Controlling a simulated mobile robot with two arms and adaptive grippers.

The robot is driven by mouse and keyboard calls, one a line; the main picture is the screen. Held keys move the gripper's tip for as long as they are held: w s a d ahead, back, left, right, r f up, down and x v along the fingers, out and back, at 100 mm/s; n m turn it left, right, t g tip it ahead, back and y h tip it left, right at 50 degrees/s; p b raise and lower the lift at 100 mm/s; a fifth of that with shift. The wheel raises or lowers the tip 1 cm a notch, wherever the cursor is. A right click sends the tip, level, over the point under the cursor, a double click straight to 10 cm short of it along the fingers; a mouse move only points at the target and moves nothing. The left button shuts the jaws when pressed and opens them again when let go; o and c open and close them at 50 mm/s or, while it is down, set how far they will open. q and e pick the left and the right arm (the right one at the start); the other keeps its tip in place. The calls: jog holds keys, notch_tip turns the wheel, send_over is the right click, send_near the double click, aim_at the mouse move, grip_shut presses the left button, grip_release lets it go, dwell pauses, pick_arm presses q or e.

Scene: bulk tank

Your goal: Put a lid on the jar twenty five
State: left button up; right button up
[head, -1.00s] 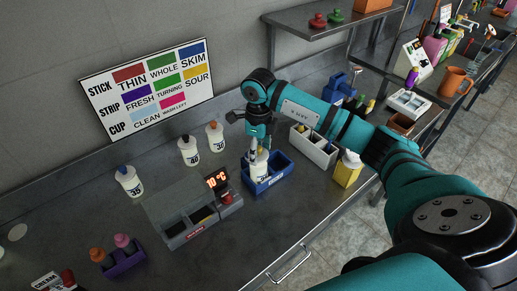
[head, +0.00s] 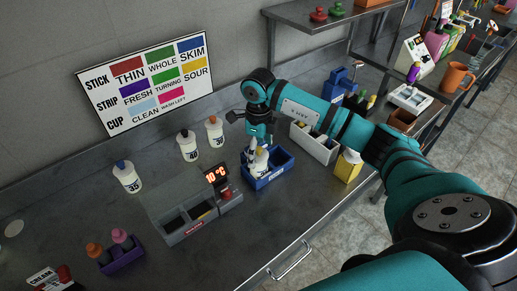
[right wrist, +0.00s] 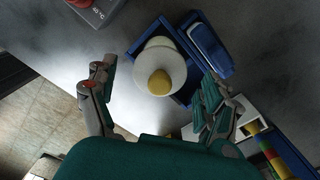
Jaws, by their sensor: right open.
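My right gripper (head: 257,147) is open over the blue two-part tray (head: 284,156), close above a white jar (head: 260,169). The jar stands in the tray's left compartment; its label is too small to read surely. In the right wrist view the open fingers of my right gripper (right wrist: 155,85) are on either side of the white jar (right wrist: 148,64), which has a round yellow top (right wrist: 159,82). I see no clear contact with it. My left gripper is out of view.
A purple holder (head: 122,257) with orange and pink tops is at front left. A white bin (head: 318,146) and yellow box (head: 348,165) stand to the right. A colour-code board (head: 148,85) leans behind.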

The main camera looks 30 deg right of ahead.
jog(key=shift+r, duration=0.2)
notch_tip(320, 180, up, 12)
jog(key=shift+f, duration=0.2)
jog(key=shift+f, duration=0.1)
dwell(0.6)
